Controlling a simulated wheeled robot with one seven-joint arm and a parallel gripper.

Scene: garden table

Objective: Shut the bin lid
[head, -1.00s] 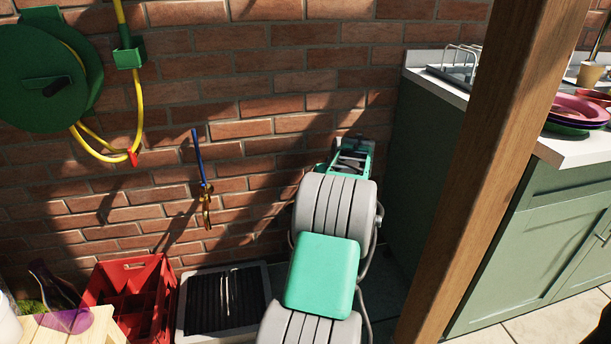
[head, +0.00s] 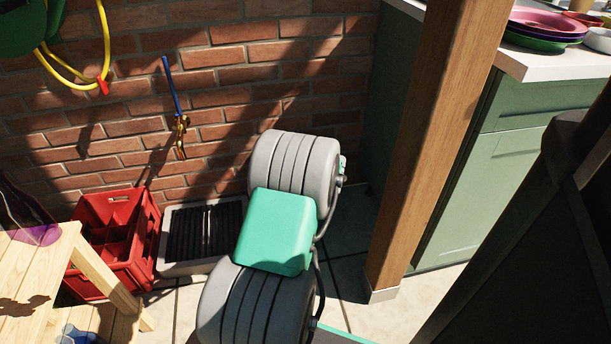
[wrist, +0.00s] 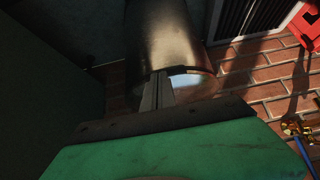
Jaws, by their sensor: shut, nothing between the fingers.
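In the wrist view a dark, shiny metal cylinder, which looks like the bin (wrist: 165,38), stands by the wall. A rounded reflective piece that may be its lid (wrist: 208,88) shows beside the rim, with a pale patch next to it; its angle is unclear. My gripper (wrist: 160,78) has its grey fingers together and empty, overlapping the rim area in the picture; contact cannot be told. In the head view my grey and green arm reaches toward the wall and hides the gripper and the bin.
A black boot tray (head: 200,235) and a red crate (head: 115,240) lie left of my arm. A tap (head: 181,128) is on the brick wall. A wooden post (head: 430,130) and green cabinet (head: 480,165) stand right. A large dark object (head: 540,230) fills the near right.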

